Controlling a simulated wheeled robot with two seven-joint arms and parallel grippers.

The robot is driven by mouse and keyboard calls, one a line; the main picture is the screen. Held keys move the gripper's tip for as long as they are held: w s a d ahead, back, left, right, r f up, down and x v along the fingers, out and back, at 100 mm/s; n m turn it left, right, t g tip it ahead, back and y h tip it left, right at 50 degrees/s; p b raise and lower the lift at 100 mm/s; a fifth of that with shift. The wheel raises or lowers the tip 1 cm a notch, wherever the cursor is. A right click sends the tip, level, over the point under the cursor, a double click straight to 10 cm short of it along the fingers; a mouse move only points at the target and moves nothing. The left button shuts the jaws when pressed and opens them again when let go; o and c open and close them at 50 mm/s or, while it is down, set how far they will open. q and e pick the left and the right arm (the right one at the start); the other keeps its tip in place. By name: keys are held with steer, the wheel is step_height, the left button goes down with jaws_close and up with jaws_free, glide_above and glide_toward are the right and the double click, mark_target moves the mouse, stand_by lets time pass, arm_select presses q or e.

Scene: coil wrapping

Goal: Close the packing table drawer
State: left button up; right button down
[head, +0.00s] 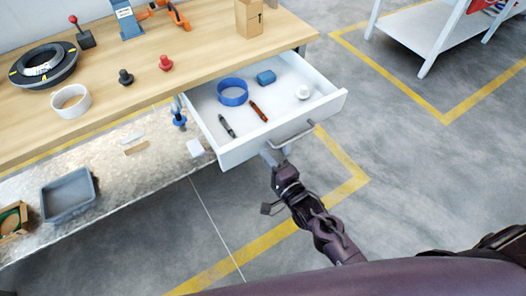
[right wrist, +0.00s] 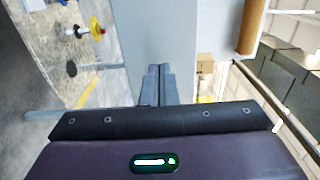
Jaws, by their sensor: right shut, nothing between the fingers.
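The white packing table drawer (head: 240,150) is pulled out from the right part of the wooden packing table (head: 140,85). It has a grey bar handle (head: 297,136) on its front. My right gripper (head: 268,154) is shut and empty at the drawer front, by the handle's left end; contact is unclear. Its closed fingers (right wrist: 160,72) point at a pale panel in the right wrist view. My left gripper is not in view.
A lower shelf bears a grey bin (head: 68,194). A white cart (head: 420,35) stands back right. Floor before the drawer is clear.

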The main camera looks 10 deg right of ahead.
steer(key=shift+x, duration=0.8)
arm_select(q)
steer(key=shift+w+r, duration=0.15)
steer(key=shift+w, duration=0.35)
arm_select(e)
steer(key=shift+w+a, duration=0.1)
steer(key=shift+w, duration=0.05)
